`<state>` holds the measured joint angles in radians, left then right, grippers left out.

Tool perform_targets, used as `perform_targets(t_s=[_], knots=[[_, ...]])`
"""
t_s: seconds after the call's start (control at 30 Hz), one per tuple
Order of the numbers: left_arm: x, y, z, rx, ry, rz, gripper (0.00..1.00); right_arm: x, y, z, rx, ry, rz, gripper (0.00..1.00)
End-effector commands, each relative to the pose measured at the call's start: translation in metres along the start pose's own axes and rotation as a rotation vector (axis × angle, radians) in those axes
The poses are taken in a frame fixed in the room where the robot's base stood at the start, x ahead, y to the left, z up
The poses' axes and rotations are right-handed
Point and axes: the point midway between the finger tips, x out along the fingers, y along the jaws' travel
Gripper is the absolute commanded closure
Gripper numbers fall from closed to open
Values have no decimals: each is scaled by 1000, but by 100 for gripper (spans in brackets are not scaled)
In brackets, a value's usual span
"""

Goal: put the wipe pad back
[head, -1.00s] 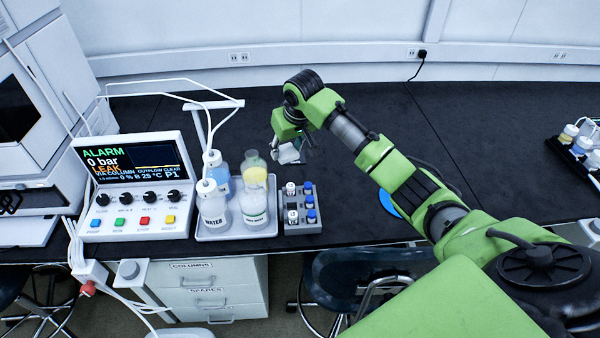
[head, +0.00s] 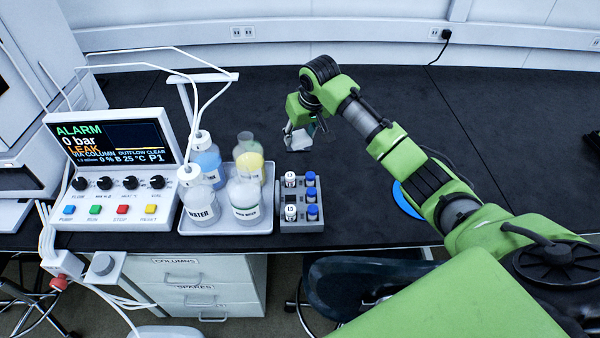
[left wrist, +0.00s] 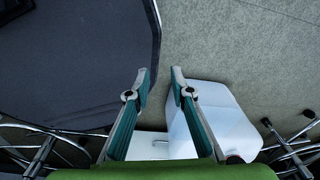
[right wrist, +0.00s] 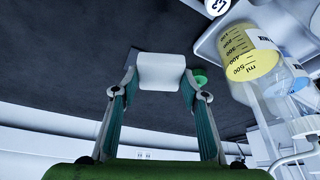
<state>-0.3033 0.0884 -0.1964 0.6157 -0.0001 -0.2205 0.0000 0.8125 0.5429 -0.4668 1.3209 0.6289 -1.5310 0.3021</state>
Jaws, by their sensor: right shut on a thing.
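The wipe pad (right wrist: 161,72) is a white block held between the fingertips of my right gripper (right wrist: 161,85) in the right wrist view. In the head view the right gripper (head: 303,128) points down over the black bench behind the vial rack, with the pale pad (head: 299,141) at its fingers. Whether the pad touches the bench is hard to tell. My left gripper (left wrist: 161,76) is empty, its fingers apart, above the floor in the left wrist view. It does not show in the head view.
A tray (head: 220,226) of bottles stands left of the vial rack (head: 301,226). The pump with its alarm screen (head: 115,142) stands further left. A blue disc (head: 407,203) lies near my right arm. The bench behind and right is mostly clear.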

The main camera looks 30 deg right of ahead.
Motion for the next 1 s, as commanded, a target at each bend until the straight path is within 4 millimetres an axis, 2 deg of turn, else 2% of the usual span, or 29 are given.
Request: perform_targets(t_s=[0.03,0.3,0.7,1.0], knots=[[6,1,0,-1,1,1,79,7,0,3,0,0,0,79],[0,9,-5,-3,7,10,79,47,0,21,1,-4,1,79],[-2,10,-9,0,12,12,79,92,0,39,0,-2,1,79],[-2,10,-8,1,12,11,79,97,0,40,0,1,1,79]])
